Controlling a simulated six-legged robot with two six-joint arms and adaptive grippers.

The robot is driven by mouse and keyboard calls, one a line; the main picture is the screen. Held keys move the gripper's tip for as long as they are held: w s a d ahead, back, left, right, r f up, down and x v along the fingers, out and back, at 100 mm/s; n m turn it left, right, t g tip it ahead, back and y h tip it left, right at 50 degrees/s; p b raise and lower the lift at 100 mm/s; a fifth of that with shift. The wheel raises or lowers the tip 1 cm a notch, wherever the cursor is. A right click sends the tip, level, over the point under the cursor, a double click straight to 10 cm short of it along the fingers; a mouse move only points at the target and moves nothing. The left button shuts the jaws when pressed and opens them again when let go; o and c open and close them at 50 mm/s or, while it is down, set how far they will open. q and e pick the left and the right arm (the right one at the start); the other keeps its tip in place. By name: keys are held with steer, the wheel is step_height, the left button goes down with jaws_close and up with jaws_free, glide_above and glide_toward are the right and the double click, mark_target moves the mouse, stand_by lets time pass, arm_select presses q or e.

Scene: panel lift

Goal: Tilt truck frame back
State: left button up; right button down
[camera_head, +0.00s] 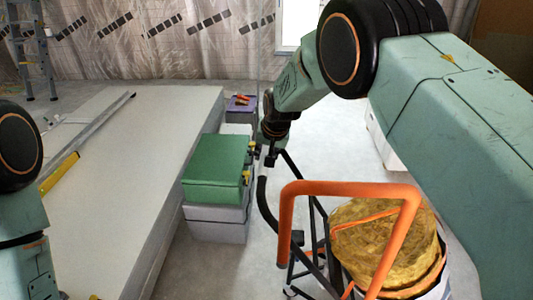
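The truck frame (345,188) stands at the lower right, with an orange tubular loop handle and black tubes below it. One curved black tube (264,205) rises on its left side. My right gripper (268,158) is small and dark in this view, above the top of that black tube and left of the orange loop. I cannot tell whether it touches the frame, or whether its fingers are open or shut. Part of my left arm shows at the left edge, but its gripper is out of view. The truck's lower parts are partly hidden.
A yellow-brown, rough-topped round load (385,245) is behind the orange loop. A stack of pale panels (150,150) fills the left, with a yellow level (60,172) on top. A green case (217,165) sits on grey boxes beside it. Bare floor (335,145) shows beyond the truck.

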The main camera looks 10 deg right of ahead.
steer(key=shift+s+f, duration=0.3)
steer(key=shift+f, duration=0.2)
steer(key=c, duration=1.5)
jaws_free()
steer(key=shift+c, duration=0.2)
steer(key=o, duration=0.5)
steer(key=shift+w+d+f, duration=0.1)
steer(key=shift+w+f, duration=0.05)
steer(key=shift+w, duration=0.2)
steer(key=shift+s+r, duration=0.25)
steer(key=shift+r, duration=0.15)
steer(key=v, duration=1.1)
steer(key=shift+s+r, duration=0.1)
steer(key=shift+r, duration=0.3)
steer(key=shift+f, duration=0.1)
